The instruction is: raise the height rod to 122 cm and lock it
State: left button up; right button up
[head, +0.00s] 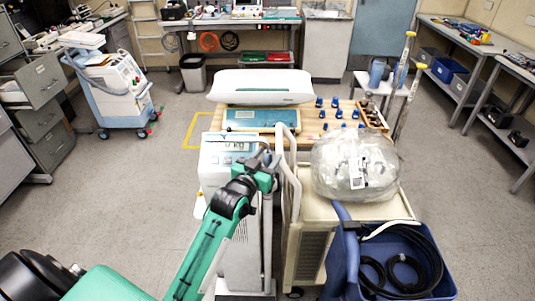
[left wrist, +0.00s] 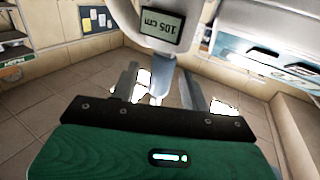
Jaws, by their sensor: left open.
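The height rod's grey head (left wrist: 150,48) hangs at the top of the left wrist view, and its small display (left wrist: 163,22) reads 105 cm. A narrow pale stem (left wrist: 159,85) runs down from the head. My left gripper (left wrist: 160,92) is open, with one finger on each side of this stem; I cannot tell whether either touches it. In the head view my left gripper (head: 266,160) is at the upper right of the white scale column (head: 221,185), whose display (head: 236,147) shows 0 kg. My arm and gripper hide most of the rod there. My right gripper is not in view.
A cream cart (head: 312,208) with a clear-wrapped bundle (head: 355,165) stands close on the right. A blue bin (head: 400,262) with black hose is in front of it. Behind is a wooden bench with a white infant scale (head: 260,87).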

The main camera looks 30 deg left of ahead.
pick_arm(q)
jog(key=shift+w, duration=0.3)
grip_shut()
jog(key=shift+r+p, duration=3.65)
jog(key=shift+r, duration=0.3)
notch_tip(320, 180, up, 10)
jog(key=p, duration=0.8)
jog(key=shift+f+p, duration=0.25)
jog(key=shift+p, duration=0.1)
